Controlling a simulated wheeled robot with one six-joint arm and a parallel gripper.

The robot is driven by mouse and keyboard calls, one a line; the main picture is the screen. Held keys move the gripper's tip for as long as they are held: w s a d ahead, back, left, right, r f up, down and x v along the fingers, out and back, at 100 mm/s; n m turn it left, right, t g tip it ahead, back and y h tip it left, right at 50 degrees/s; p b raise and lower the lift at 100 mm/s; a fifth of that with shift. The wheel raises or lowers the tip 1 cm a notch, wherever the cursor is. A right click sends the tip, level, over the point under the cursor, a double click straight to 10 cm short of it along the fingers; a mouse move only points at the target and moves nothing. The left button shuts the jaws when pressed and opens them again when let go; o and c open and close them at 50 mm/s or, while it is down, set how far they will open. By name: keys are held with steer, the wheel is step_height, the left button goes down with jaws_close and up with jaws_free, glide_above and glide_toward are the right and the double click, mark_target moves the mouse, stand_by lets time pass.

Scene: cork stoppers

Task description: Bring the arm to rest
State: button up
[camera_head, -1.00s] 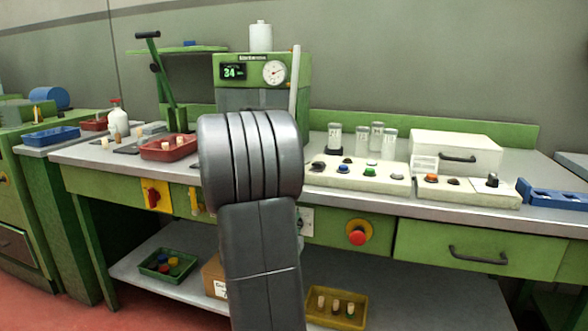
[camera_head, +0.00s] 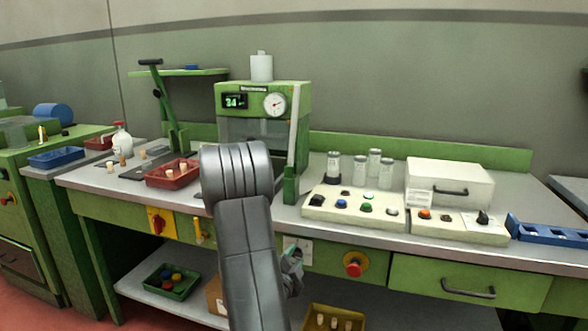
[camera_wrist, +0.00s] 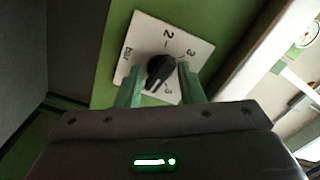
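My arm (camera_head: 245,240) rises in front of the bench and bends at a thick ribbed grey joint. My gripper (camera_head: 291,268) is partly hidden behind the arm, just right of it, near the bench's front panel. In the wrist view, its two green fingers (camera_wrist: 160,82) are apart, with nothing held between them. A black rotary knob (camera_wrist: 160,69) on a white numbered plate (camera_wrist: 181,45) lies beyond and between the fingertips. I cannot tell how large the gap to the knob is. The plate also shows in the head view (camera_head: 303,247).
A red emergency button (camera_head: 354,264) and a drawer (camera_head: 465,283) are on the front, to the right. A red tray (camera_head: 157,181) with corks and a green machine (camera_head: 305,100) stand on the bench. Below, the shelf holds a green tray (camera_head: 151,284) and a yellow tray (camera_head: 312,308).

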steer(key=shift+r+n+p, duration=0.25)
steer(key=shift+n+p, duration=1.15)
steer(key=shift+p, duration=2)
steer(key=shift+f+n+p, duration=0.25)
steer(key=shift+n+p, duration=0.45)
steer(key=shift+p, duration=0.3)
